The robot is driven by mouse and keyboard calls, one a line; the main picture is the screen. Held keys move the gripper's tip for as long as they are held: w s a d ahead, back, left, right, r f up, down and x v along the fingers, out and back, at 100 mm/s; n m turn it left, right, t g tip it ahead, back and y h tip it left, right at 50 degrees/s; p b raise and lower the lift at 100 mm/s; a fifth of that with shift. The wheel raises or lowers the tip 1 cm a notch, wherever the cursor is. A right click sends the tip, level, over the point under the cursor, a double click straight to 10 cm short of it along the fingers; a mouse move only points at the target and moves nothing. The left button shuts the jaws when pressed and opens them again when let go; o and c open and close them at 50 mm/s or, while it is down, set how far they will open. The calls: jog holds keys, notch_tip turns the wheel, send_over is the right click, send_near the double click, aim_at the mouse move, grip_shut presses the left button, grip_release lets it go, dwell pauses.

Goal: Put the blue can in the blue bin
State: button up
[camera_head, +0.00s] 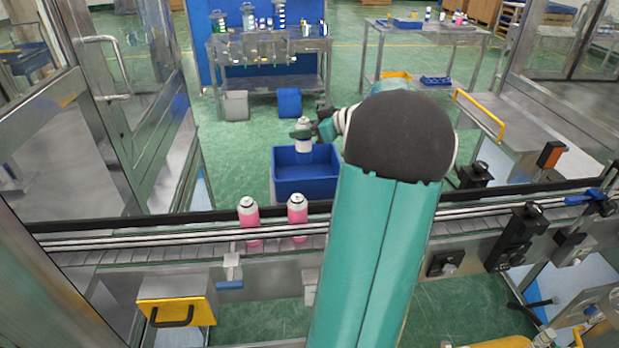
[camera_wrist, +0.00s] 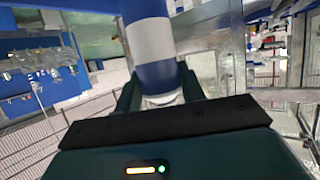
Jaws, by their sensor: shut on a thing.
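The blue can (camera_head: 303,146) is held upright in my gripper (camera_head: 303,134), above the blue bin. In the wrist view the can (camera_wrist: 152,40) shows a blue body with a broad white band, between the fingers of my gripper (camera_wrist: 158,92). The blue bin (camera_head: 306,189) is an open box beyond the conveyor, and its visible inside looks empty. The can appears over the bin's back part in the head view; its exact height above the rim is hard to tell. My arm hides the area to the right of the bin.
Two pink cans (camera_head: 249,215) stand on the conveyor (camera_head: 150,240) in front of the bin. A smaller blue container (camera_head: 289,102) and a grey one (camera_head: 236,105) are by the back workbench (camera_head: 270,48). Glass door panels flank the opening.

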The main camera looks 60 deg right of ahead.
aim_at(308, 161)
jog(key=f, duration=0.4)
jog(key=s+f, duration=0.1)
jog(key=f, duration=0.1)
jog(key=shift+d, duration=0.25)
jog(key=shift+w+f, duration=0.1)
jog(key=shift+f, duration=1.9)
jog(key=shift+f, duration=0.1)
jog(key=o, duration=1.2)
jog(key=v, duration=1.2)
jog(key=shift+a, duration=0.1)
